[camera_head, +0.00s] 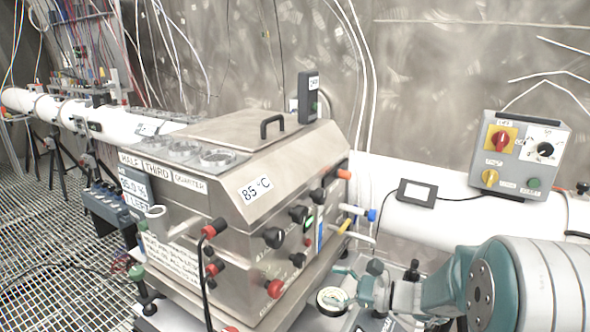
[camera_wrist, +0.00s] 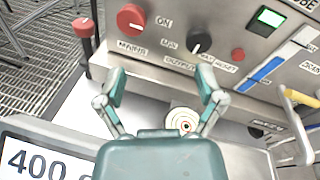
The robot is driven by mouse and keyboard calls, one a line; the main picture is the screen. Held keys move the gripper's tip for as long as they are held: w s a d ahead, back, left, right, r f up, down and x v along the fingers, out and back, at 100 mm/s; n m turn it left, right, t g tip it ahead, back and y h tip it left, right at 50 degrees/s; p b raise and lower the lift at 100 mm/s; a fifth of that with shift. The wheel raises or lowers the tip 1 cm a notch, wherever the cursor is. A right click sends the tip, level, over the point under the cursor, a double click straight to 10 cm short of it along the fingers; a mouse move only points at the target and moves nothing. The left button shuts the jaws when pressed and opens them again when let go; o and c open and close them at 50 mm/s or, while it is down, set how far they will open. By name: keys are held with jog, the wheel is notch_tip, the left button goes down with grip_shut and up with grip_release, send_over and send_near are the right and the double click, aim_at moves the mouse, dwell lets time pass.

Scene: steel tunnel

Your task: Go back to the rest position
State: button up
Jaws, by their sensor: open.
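My gripper (camera_wrist: 160,78) shows in the wrist view with its two teal fingers spread apart and nothing between them. It points at the front panel of the steel machine (camera_wrist: 150,58), just below a red knob (camera_wrist: 131,17) and a black knob (camera_wrist: 200,43). In the head view my arm reaches in from the lower right, and my gripper (camera_head: 352,284) is low beside the machine's right side (camera_head: 290,225). Whether the fingers touch the panel cannot be told.
A round white dial (camera_wrist: 184,120) lies below the fingers. A display reading 400 (camera_wrist: 45,160) is at lower left. A yellow-handled valve (camera_wrist: 300,97) sticks out at right. A grey control box (camera_head: 520,153) sits on the white pipe (camera_head: 440,215) behind my arm. Grating floor (camera_head: 60,215) is open at left.

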jog(key=s+a+r+n+g+h, duration=0.1)
jog(key=s+a+n+g+h, duration=0.2)
jog(key=s+n, duration=0.4)
jog(key=s+r+n+g+h, duration=0.2)
jog(key=s+n+g+h, duration=0.15)
jog(key=s, duration=0.55)
jog(key=s+d+r+n+t+h, duration=0.3)
jog(key=s+d+n+t+h, duration=0.2)
jog(key=s+d+n+h, duration=0.2)
jog(key=shift+d+n+h, duration=0.55)
jog(key=shift+n+h, duration=0.2)
jog(key=shift+n, duration=0.2)
dwell(4.7)
